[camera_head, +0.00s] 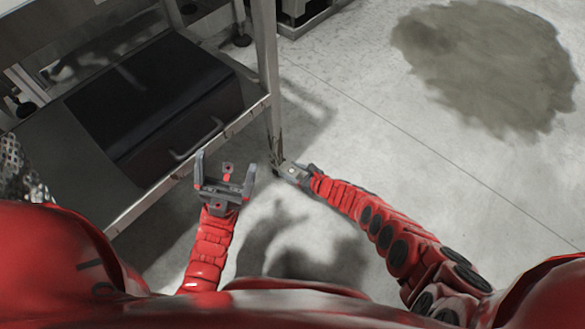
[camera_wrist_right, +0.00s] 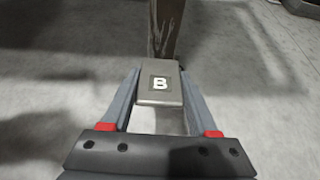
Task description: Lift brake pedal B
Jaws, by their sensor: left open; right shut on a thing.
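Brake pedal B is a grey plate with a white letter B on a dark square. In the right wrist view the pedal (camera_wrist_right: 160,95) lies between the two fingers of my right gripper (camera_wrist_right: 163,85), which is shut on it. In the head view my right gripper (camera_head: 292,170) is low at the foot of the metal post, and the pedal is hard to make out there. My left gripper (camera_head: 224,175) is open and empty, its fingers pointing up the picture, near the machine's lower frame bar.
A metal post (camera_head: 266,75) rises directly beyond the pedal. The machine's frame bar (camera_head: 190,160) and dark panel (camera_head: 150,110) fill the left side. The floor (camera_head: 370,120) to the right is clear, with a dark wet-looking stain (camera_head: 490,60).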

